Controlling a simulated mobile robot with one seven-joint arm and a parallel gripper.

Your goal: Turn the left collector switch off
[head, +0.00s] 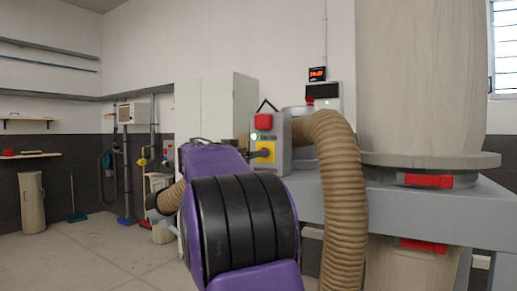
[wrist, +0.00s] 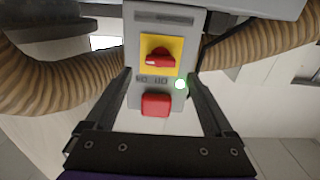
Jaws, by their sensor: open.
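A grey switch box (head: 284,140) is mounted on the collector frame. It has a red button (head: 263,121), a lit green lamp (head: 253,136) and a yellow plate (head: 268,149). In the wrist view the box appears upside down, with a red rotary knob (wrist: 157,57) on the yellow plate (wrist: 147,68), the green lamp (wrist: 181,84) and the red button (wrist: 156,105). My gripper (wrist: 160,76) is open and empty, one finger on each side of the box face. No contact with the knob shows. My purple arm hides most of the gripper in the head view.
A ribbed tan hose (head: 343,190) curves close beside the box; it also shows across the wrist view (wrist: 262,42). The collector's grey frame (head: 415,208) and large pale bag (head: 420,75) stand on the right. Open floor (head: 100,250) lies at left.

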